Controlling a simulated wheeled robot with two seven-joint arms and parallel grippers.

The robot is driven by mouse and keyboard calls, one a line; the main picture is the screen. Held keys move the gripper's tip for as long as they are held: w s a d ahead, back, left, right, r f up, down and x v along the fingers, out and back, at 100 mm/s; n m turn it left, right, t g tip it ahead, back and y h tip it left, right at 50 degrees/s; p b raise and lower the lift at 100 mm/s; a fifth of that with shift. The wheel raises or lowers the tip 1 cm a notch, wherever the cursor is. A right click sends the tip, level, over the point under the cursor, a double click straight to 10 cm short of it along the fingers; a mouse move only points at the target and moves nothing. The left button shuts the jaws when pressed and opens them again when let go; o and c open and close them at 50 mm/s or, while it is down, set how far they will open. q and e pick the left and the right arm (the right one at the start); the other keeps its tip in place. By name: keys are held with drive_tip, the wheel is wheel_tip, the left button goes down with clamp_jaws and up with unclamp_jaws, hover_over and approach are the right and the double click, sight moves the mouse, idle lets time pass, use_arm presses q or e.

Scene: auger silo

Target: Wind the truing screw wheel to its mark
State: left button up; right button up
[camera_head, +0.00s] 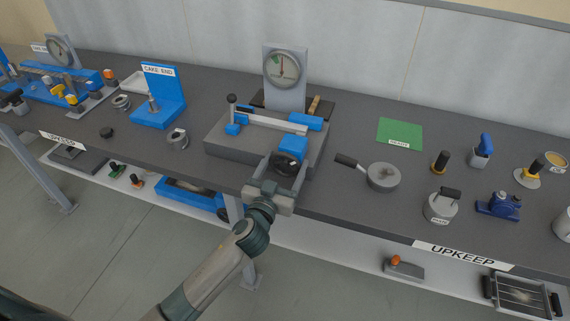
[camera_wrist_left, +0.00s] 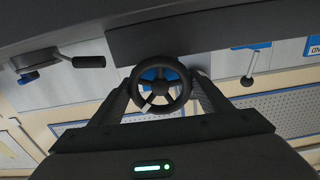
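The truing screw wheel (camera_head: 287,164) is a dark handwheel at the front of a blue block (camera_head: 293,145) on the grey fixture (camera_head: 222,140). In the left wrist view the spoked wheel (camera_wrist_left: 161,84) faces me, with a pale mark at its lower left. My left gripper (camera_head: 281,176) is at the wheel, with one finger on each side of the rim; both fingers look closed against it. The dial gauge (camera_head: 283,70) stands behind the fixture, its needle near the top by a red mark; exact reading is too small to tell. My right gripper is not in view.
A pan with a dark handle (camera_head: 383,177) sits right of the fixture, near the front edge. A green mat (camera_head: 400,134) lies behind it. The blue cake-end stand (camera_head: 160,96) and a grey ring (camera_head: 177,139) stand to the left. Several tools fill the right end.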

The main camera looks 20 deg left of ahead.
use_arm(q)
drive_tip(key=c, duration=0.3)
drive_tip(key=shift+m, duration=0.3)
drive_tip(key=shift+m+p, duration=0.65)
drive_tip(key=shift+m, duration=2.25)
drive_tip(key=o, duration=1)
drive_tip(key=shift+o, duration=0.2)
drive_tip(key=shift+s, duration=0.15)
